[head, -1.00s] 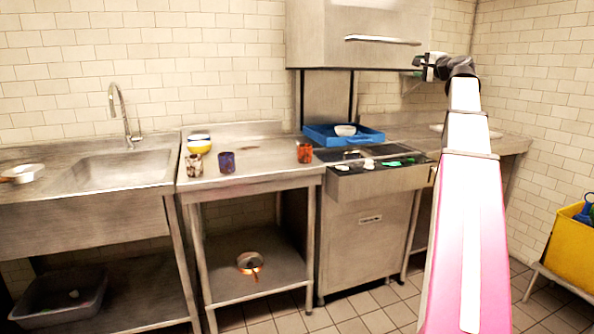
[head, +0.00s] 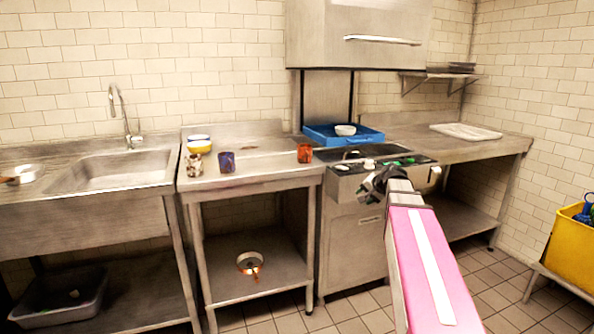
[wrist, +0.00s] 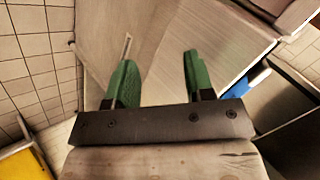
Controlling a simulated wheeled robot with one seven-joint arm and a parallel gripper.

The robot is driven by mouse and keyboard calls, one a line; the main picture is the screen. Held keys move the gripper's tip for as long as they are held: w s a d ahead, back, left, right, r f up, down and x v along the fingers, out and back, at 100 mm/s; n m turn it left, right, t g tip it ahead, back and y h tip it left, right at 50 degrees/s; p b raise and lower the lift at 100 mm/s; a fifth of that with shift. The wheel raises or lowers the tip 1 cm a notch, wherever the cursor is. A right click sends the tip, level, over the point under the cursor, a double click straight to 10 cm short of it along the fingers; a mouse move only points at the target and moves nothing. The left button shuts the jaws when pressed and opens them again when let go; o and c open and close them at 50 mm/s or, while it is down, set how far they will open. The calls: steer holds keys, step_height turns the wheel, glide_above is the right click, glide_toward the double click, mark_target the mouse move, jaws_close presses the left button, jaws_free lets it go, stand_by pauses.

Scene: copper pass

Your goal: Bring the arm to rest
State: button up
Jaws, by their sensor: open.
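My arm, with its pink and white link, reaches up from the lower right in the head view. My gripper (head: 375,182) is at its end, in front of the upper part of the dishwasher (head: 352,240). In the wrist view my gripper (wrist: 158,58) shows two green fingers spread apart, with nothing between them.
A blue rack (head: 362,139) with a white bowl (head: 345,130) sits on the dishwasher. Several cups and bowls stand on the middle table (head: 250,165). A white tray (head: 466,131) lies on the right counter. A yellow bin (head: 574,245) stands far right. The floor between is clear.

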steer(key=s+a+f+n+g+h, duration=0.2)
steer(key=s+a+f+n+g, duration=0.1)
steer(key=s+f, duration=0.8)
steer(key=s+a+f+n+g+h, duration=0.2)
steer(key=s+a+f+n+g, duration=0.1)
steer(key=s+f, duration=0.9)
step_height(320, 180, down, 3)
steer(key=shift+a+n+g+h, duration=0.3)
steer(key=shift+a+g, duration=0.45)
steer(key=shift+g, duration=0.05)
